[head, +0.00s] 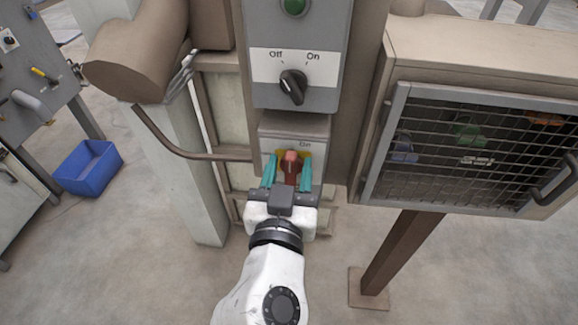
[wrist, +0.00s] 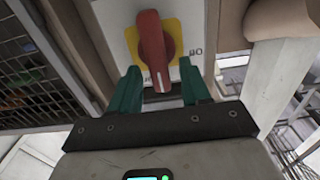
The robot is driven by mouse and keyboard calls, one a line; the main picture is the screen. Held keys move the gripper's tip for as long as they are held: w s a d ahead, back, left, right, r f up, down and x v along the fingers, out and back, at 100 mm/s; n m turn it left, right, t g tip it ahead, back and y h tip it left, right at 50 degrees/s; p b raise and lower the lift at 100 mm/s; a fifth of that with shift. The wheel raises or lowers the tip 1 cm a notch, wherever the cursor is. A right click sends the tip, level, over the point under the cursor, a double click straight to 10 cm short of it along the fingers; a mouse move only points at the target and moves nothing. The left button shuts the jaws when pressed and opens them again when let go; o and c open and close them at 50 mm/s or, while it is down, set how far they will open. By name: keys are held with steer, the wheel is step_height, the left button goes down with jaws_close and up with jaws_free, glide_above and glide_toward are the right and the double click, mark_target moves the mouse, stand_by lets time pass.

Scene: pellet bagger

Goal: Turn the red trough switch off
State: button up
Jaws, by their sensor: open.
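The red trough switch (head: 290,163) is a red rotary knob on a yellow plate, on a small grey box with an "On" label above it. In the wrist view the red knob (wrist: 152,45) stands nearly upright in the picture, with a white mark near its lower end. My gripper (head: 287,172) is open, with one teal finger on each side of the knob. In the wrist view the gripper's fingertips (wrist: 160,72) flank the knob's lower end, with gaps showing on both sides. Whether either finger touches it cannot be told.
A grey panel (head: 325,95) above carries a black Off/On knob (head: 292,87) and a green button (head: 293,5). A mesh-fronted cabinet (head: 470,145) stands to the right. A brown pipe (head: 185,150) runs at the left. A blue bin (head: 88,167) lies on the floor.

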mark_target(281, 161)
steer(key=shift+c, duration=0.2)
steer(key=c, duration=0.7)
steer(key=shift+n, duration=0.3)
steer(key=n, duration=0.3)
steer(key=shift+a+f+n, duration=0.1)
steer(key=shift+a+n, duration=0.3)
steer(key=n+p, duration=0.1)
steer(key=n, duration=0.2)
steer(key=f+n+p, duration=0.1)
steer(key=n, duration=0.2)
steer(key=a+n+p, duration=0.1)
steer(key=n, duration=0.2)
steer(key=shift+f+n, duration=0.15)
steer(key=shift+n, duration=0.25)
steer(key=shift+a+f+n+p, duration=0.1)
steer(key=shift+f+n+p, duration=0.2)
steer(key=shift+n, duration=0.6)
steer(key=shift+a+f+n+p, duration=0.1)
steer(key=shift+n+p, duration=0.25)
steer(key=shift+n, duration=0.55)
steer(key=shift+d, duration=0.1)
